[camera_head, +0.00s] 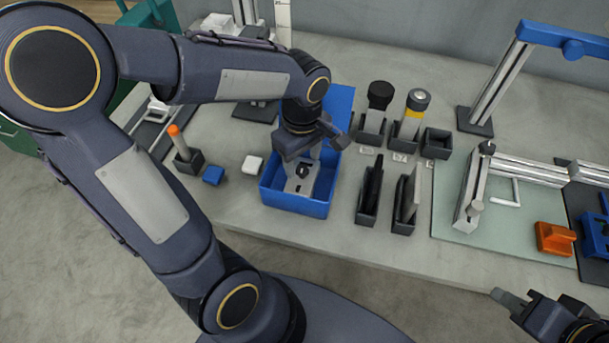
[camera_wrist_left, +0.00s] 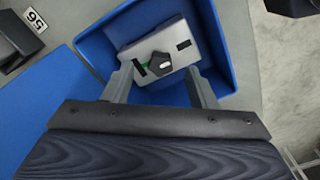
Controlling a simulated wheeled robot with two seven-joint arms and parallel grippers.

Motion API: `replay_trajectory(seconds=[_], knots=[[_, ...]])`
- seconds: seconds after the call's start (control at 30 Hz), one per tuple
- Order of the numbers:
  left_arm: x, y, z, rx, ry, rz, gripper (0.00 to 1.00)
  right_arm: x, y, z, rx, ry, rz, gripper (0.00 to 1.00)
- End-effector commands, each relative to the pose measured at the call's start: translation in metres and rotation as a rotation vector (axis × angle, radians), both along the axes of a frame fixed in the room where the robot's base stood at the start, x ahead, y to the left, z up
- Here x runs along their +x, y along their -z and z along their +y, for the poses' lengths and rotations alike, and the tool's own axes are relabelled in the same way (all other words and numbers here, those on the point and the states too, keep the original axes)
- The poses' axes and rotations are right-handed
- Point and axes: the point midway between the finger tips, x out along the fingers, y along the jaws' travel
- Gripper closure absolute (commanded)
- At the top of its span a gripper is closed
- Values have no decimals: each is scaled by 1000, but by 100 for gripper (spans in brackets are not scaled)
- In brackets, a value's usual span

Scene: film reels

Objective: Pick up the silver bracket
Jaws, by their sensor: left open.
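The silver bracket (camera_head: 293,186) lies inside the blue bin (camera_head: 296,206). In the left wrist view the bracket (camera_wrist_left: 178,58) is a pale silver piece with a dark knob, a dark slot and a small green patch, near the bin's floor. My left gripper (camera_head: 303,163) is over the bin, pointing down into it. In the left wrist view its two fingers (camera_wrist_left: 158,76) are apart, on either side of the bracket's near part; I cannot tell whether they touch it. My right gripper (camera_head: 505,298) is at the bottom right, far from the bin, and its jaw opening is unclear.
Dark holders (camera_head: 404,218) with upright items stand right of the bin. A glass-like mat (camera_head: 452,248) with a metal fixture is further right.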

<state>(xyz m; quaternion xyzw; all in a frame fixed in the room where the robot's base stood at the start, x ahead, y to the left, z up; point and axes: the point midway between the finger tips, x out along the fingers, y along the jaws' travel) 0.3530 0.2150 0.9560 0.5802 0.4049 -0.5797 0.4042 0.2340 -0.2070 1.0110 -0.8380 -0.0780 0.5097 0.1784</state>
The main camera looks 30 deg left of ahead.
Motion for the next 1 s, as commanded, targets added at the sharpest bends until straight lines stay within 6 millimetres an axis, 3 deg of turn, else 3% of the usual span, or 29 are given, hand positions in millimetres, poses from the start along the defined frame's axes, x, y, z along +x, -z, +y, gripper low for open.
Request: replay_trajectory(seconds=[0.2,0.47,0.87,1.0], knots=[[-1,27,-1,0,1,3,48,0,0,0,0,0,0,70],[0,28,-1,0,1,-1,48,0,0,0,0,0,0,70],[0,28,-1,-1,1,-1,100,0,0,0,0,0,0,70],[0,28,-1,-1,1,-2,100,0,0,0,0,0,0,70]])
